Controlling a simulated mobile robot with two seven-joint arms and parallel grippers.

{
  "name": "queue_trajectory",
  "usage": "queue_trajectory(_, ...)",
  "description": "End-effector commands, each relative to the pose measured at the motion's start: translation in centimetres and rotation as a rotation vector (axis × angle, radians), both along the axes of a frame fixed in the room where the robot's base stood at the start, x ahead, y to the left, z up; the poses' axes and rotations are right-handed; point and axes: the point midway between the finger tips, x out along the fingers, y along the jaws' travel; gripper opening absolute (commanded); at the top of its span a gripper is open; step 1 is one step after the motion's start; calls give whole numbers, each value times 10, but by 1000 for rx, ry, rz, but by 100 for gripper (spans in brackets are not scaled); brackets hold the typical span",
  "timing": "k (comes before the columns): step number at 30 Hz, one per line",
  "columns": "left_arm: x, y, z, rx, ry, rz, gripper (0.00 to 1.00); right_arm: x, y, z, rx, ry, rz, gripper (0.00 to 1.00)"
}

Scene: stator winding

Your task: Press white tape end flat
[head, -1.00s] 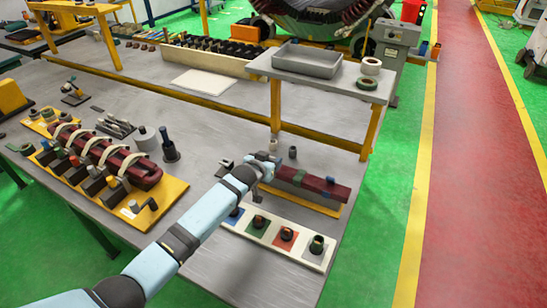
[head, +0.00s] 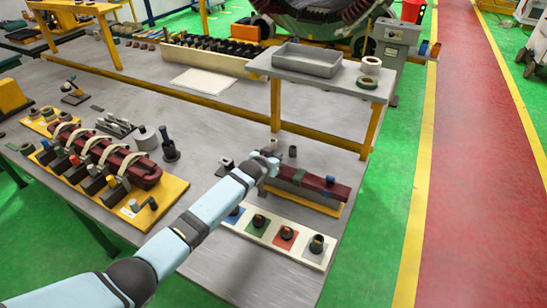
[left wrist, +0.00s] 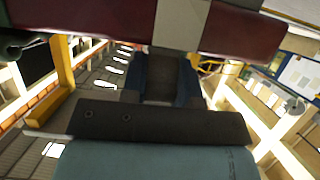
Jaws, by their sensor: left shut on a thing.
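The dark red bar (head: 316,184) lies along its yellow support at the table's right side, with green and blue bands on it. In the left wrist view the bar (left wrist: 250,33) crosses the top, and a white tape band (left wrist: 181,24) wraps it. My left gripper (head: 268,168) is at the bar's left end. In the left wrist view its blue-edged fingers (left wrist: 163,62) reach up to the white band and are shut on it. The fingers hide part of the band, and I cannot tell whether the tape end lies flat. My right gripper is not in view.
A white strip (head: 274,238) with coloured squares and small rolls lies in front of the bar. A raised shelf (head: 336,82) with a grey tray (head: 307,60) stands behind. A yellow board (head: 171,190) with another red coil is at left.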

Motion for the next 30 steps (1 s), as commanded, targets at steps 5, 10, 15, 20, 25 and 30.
queue_trajectory(5, -3, 0, -10, -36, -73, -1, 4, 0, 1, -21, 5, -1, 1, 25)
queue_trajectory(10, -7, 2, -13, -92, -210, 0, 4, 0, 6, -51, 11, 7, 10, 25)
queue_trajectory(15, -9, 3, -11, -129, -305, 0, 4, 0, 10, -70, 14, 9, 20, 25)
queue_trajectory(20, -10, 4, -6, -143, -342, 0, 4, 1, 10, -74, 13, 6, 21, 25)
queue_trajectory(25, -10, 4, -4, -144, -344, 0, 4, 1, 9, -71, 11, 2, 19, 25)
queue_trajectory(30, -10, 4, -4, -142, -344, 0, 37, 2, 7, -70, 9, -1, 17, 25)
